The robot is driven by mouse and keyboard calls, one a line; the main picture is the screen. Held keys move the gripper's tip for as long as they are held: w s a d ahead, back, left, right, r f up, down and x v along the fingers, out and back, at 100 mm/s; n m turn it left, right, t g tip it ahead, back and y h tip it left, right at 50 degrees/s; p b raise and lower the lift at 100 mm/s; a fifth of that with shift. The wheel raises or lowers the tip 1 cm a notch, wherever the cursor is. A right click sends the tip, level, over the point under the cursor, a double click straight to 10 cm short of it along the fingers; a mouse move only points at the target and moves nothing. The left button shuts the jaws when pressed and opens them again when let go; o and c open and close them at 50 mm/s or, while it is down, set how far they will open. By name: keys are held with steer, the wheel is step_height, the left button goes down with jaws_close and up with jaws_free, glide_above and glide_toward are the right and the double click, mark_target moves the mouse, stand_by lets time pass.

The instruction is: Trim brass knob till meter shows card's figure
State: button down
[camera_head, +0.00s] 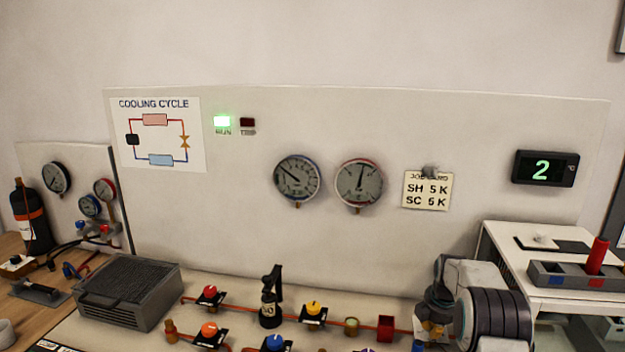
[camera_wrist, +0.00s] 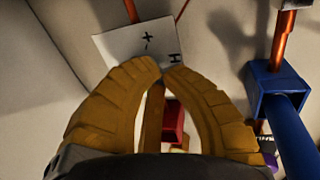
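The job card (camera_head: 427,190) on the panel reads SH 5 K and SC 5 K. The digital meter (camera_head: 545,168) at the right shows a green 2 with a °C mark. In the wrist view, the tan fingers of my gripper (camera_wrist: 163,70) curve inward and their tips come close together over a white plate (camera_wrist: 120,48) marked with plus and minus signs. The brass knob cannot be made out clearly; the fingers cover the plate's near part. In the head view, my gripper (camera_head: 437,318) is low at the right, beside the pipe row, partly hidden by my arm.
A blue block (camera_wrist: 277,88) with a thick blue pipe stands right of my fingers. A red block (camera_wrist: 173,120) shows between them. Red (camera_head: 210,292), orange and yellow (camera_head: 313,308) knobs and a black valve (camera_head: 271,297) line the pipes. A white table (camera_head: 500,238) stands right.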

steer(key=shift+w+r, duration=0.1)
steer(key=shift+r, duration=0.1)
steer(key=shift+s+f+b, duration=0.15)
steer(key=shift+s+b, duration=0.05)
steer(key=shift+b, duration=0.15)
steer(key=shift+s, duration=0.2)
step_height(320, 180, up, 6)
steer(key=p, duration=0.4)
